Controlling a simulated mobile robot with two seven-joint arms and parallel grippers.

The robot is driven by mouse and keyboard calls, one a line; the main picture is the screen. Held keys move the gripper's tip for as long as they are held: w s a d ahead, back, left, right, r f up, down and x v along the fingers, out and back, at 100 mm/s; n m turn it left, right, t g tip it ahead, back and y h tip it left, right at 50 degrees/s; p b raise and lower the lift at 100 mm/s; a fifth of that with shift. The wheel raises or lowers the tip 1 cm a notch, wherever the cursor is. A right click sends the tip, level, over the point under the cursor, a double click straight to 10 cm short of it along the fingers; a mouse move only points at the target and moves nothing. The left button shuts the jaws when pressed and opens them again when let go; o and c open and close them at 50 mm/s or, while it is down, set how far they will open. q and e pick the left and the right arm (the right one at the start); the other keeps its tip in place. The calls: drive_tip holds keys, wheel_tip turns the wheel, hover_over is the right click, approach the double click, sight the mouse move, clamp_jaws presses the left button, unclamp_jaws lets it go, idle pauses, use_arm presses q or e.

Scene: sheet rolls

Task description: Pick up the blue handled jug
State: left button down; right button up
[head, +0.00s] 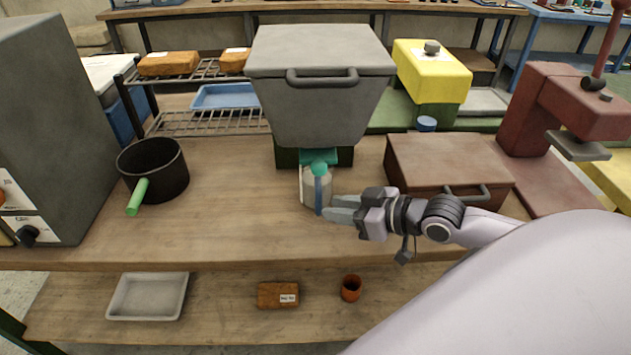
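The jug (309,186) is a pale, clear-looking vessel with a teal top (319,168) and a blue upright handle (319,195) on its near side. It stands upright on the wooden bench, just in front of the large grey bin. My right gripper (330,205) comes in from the right, low beside the jug. Its two grey fingers look parted and point left, with the tips close to the lower part of the handle. I cannot tell whether they touch it. My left gripper is out of view.
A grey lidded bin (320,95) stands close behind the jug. A brown box (450,165) with a handle is to the right, close to my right arm. A black pot (155,168) with a green handle stands left. The bench (235,210) between pot and jug is clear.

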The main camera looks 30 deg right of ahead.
sight(319, 213)
drive_tip(key=shift+x, duration=2.1)
drive_tip(key=shift+w+a+f, duration=0.1)
drive_tip(key=shift+w, duration=0.55)
clamp_jaws()
